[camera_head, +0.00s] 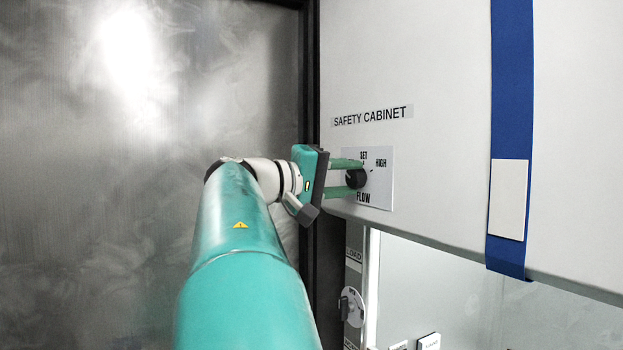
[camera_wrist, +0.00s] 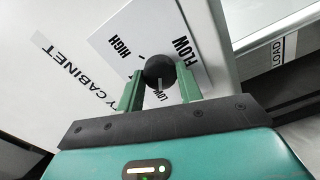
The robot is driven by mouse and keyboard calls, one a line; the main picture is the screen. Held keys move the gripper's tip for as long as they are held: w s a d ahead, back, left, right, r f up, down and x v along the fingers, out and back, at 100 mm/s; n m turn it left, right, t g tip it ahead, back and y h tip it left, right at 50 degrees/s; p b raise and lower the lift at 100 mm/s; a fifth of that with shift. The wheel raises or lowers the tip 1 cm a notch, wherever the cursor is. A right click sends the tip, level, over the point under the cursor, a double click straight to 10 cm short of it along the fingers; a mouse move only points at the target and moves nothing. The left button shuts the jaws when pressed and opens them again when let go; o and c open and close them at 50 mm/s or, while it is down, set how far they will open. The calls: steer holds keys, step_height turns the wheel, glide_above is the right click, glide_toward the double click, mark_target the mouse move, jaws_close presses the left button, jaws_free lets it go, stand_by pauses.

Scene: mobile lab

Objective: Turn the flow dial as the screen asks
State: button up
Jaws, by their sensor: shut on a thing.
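The flow dial (camera_head: 357,179) is a round black knob on a white plate (camera_head: 380,185) on the safety cabinet's front. The plate reads SET at the top, HIGH to the right and FLOW below. My gripper (camera_head: 353,178) is shut on the dial, one green finger above and one below it. In the wrist view the dial (camera_wrist: 159,68) sits between the fingertips of my gripper (camera_wrist: 160,82). A pale line on the knob points towards the LOW marking, which is partly covered. No lit screen can be made out.
The cabinet (camera_head: 430,70) has a blue vertical strip (camera_head: 511,80) with a blank pale card (camera_head: 508,199). A shiny metal panel (camera_head: 90,180) fills the left. Below the cabinet's lower edge is a lighter opening, with a round fitting (camera_head: 352,306) at its left.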

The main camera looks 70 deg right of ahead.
stand_by(0.4)
steer(key=o, duration=1)
steer(key=shift+s, duration=0.1)
steer(key=v, duration=1.4)
steer(key=shift+d, duration=0.1)
